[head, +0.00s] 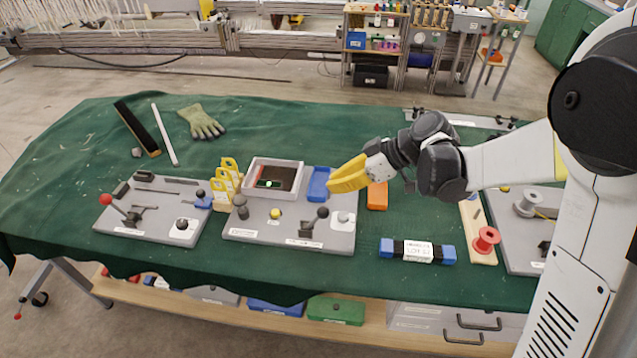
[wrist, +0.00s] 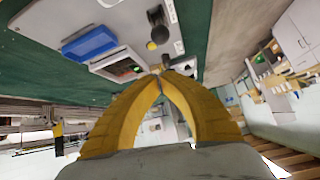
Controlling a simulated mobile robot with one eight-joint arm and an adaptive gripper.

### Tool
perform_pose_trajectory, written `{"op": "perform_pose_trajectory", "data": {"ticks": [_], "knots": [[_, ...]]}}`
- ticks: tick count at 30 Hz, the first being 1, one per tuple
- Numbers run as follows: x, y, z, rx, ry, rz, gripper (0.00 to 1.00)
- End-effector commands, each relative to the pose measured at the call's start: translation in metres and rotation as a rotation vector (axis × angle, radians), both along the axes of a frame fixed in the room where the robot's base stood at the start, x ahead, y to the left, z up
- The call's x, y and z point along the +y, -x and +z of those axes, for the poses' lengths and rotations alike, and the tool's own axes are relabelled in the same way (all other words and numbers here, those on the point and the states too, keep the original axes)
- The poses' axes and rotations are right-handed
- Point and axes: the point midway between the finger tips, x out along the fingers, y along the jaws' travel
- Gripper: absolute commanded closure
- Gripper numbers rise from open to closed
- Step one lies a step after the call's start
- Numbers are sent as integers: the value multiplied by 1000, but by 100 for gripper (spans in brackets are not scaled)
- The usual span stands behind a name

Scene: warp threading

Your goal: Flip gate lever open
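Two levers show, and I cannot tell from their labels which is the gate lever. A lever with a black ball knob (head: 322,212) stands on the front right of the middle grey plate (head: 262,233). A lever with a red ball knob (head: 106,200) stands on the left grey plate (head: 150,228). My gripper (head: 331,186) has yellow fingers and is above the right side of the middle plate, near the blue tray (head: 317,184), apart from both levers. In the wrist view the fingertips (wrist: 160,74) meet with nothing visible between them. A dark lever knob (wrist: 159,34) shows beyond them.
Yellow tags (head: 225,185) stand between the plates. A white-framed box (head: 273,178) with a green light sits behind. The green cloth's front middle is clear.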

Motion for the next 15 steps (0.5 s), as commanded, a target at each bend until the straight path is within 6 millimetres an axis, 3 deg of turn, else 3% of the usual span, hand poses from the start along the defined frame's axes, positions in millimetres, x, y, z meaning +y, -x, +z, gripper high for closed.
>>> {"op": "perform_pose_trajectory", "data": {"ticks": [6, 15], "knots": [[-20, 3, 12, 0, 0, 0, 100], [-22, 3, 12, -1, 0, 1, 100]]}}
